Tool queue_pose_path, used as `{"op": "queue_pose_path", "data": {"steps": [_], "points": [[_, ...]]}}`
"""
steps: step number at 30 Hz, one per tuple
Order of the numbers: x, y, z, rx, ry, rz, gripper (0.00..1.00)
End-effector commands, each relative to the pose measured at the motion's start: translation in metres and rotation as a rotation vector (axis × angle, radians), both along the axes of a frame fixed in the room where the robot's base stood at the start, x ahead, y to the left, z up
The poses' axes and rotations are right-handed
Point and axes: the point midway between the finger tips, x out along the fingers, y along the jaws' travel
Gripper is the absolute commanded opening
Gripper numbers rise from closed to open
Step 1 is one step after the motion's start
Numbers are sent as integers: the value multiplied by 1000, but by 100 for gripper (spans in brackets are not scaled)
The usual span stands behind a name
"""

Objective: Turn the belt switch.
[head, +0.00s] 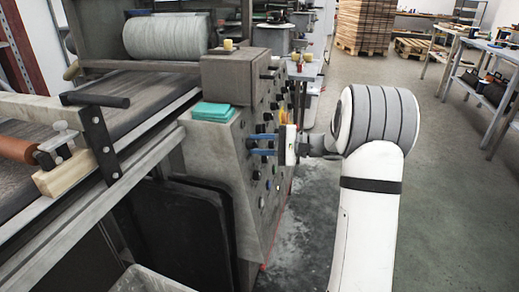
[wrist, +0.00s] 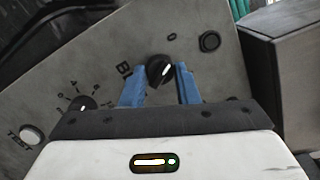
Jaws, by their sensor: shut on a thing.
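The belt switch (wrist: 155,70) is a round black knob with a white pointer line on a grey sloping control panel. In the wrist view the pointer leans up and to the right. A "0" is printed above it, and a label starting with "B" is partly hidden by a finger. My gripper (wrist: 161,80) has its two blue fingers on either side of the knob, shut on it. In the head view my gripper (head: 262,145) reaches the panel from the right, and its fingers hide most of the knob.
A numbered dial (wrist: 82,104), a white TEST button (wrist: 32,134) and a black button (wrist: 209,41) are near the switch. A teal stack (head: 212,112) lies on the machine. The roller (head: 166,37) stands behind. Open floor (head: 440,210) lies to the right.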

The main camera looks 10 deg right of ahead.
Motion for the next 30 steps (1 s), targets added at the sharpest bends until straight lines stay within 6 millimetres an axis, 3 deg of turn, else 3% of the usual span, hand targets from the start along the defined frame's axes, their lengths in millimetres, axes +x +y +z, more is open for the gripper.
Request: {"op": "queue_pose_path", "data": {"steps": [17,18,25,30], "points": [[0,-1,-1,-17,-26,5,5],[0,-1,-1,-17,-26,5,30],[0,-1,0,-16,-27,5,49],[0,0,0,-16,-27,5,49]]}}
